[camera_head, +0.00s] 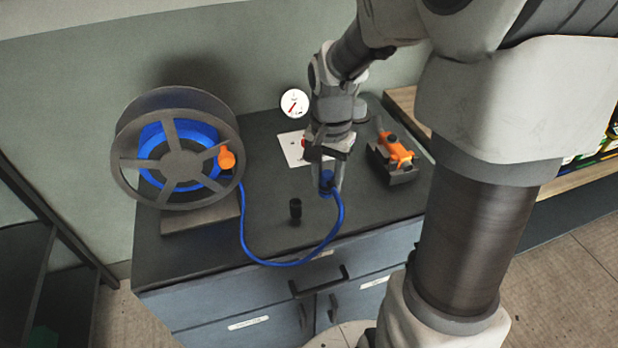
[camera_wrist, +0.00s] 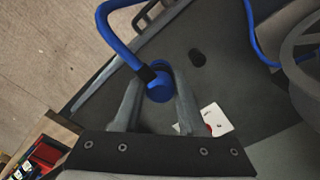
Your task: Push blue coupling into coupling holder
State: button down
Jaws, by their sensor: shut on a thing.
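The blue coupling (camera_wrist: 160,88) is at the end of a blue hose (camera_wrist: 122,50). My gripper (camera_wrist: 158,100) is shut on it, one finger on each side. In the head view the blue coupling (camera_head: 326,180) shows between the fingers of my gripper (camera_head: 326,178), above the front part of the dark cabinet top. A small black upright cylinder (camera_head: 295,211), which may be the coupling holder, stands to the left of my gripper. It also shows in the wrist view (camera_wrist: 197,58), apart from the coupling. The hose loops over the cabinet's front edge to the reel.
A hose reel (camera_head: 180,150) with an orange knob stands on the left of the cabinet top (camera_head: 265,180). A white plate (camera_head: 292,148) and a round gauge (camera_head: 294,103) are behind my gripper. An orange-and-grey device (camera_head: 393,155) stands to the right.

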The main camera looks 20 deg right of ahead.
jog(key=shift+s+d+r, duration=0.5)
jog(key=shift+s, duration=0.2)
jog(key=shift+s+d+r, duration=0.45)
jog(key=shift+s+r, duration=0.05)
jog(key=shift+s, duration=0.15)
